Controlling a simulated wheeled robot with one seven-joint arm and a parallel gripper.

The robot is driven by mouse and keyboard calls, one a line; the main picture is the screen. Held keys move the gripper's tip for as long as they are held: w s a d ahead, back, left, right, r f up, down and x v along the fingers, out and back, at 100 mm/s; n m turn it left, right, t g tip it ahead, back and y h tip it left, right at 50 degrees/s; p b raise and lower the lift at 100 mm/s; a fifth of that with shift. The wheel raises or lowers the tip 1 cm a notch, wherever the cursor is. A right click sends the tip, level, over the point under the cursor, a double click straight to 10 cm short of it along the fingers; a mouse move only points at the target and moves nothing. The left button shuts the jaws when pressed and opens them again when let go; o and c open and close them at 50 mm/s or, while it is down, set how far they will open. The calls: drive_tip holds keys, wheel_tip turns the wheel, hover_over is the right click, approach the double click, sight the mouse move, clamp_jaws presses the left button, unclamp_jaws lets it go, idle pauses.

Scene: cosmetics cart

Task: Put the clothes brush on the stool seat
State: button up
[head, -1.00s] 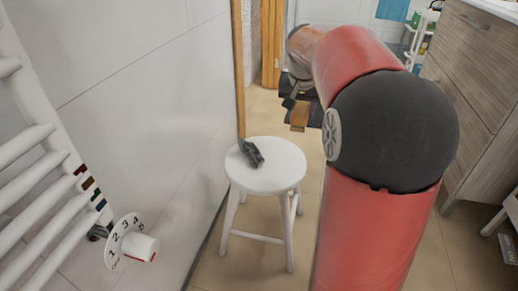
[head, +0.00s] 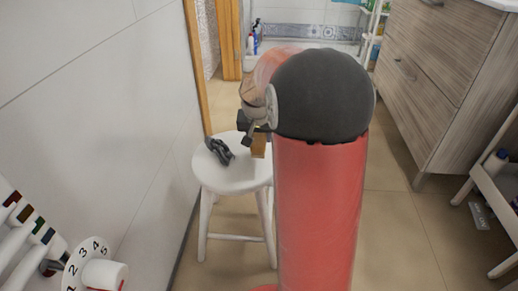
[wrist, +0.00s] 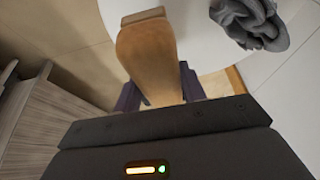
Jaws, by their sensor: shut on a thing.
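The clothes brush is a flat wooden piece (wrist: 148,62) held between the jaws of my gripper (wrist: 155,95) in the wrist view. Its tan end (head: 259,146) hangs below my gripper (head: 257,132) in the head view. The white round stool seat (head: 233,181) stands left of my arm. The brush overlaps the seat's right part in the head view. In the wrist view the brush's far end overlaps the seat's edge (wrist: 200,55). I cannot tell how high the brush is above the seat. My arm hides part of the stool's right side.
A dark grey crumpled item (head: 219,151) lies on the seat's left part and also shows in the wrist view (wrist: 250,22). A wooden drawer cabinet (head: 440,75) stands at right.

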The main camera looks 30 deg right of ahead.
drive_tip(key=shift+f+b, duration=0.35)
drive_tip(key=shift+f, duration=1.85)
drive_tip(key=shift+f, duration=0.25)
drive_tip(key=o, duration=0.9)
drive_tip(key=shift+r, duration=0.1)
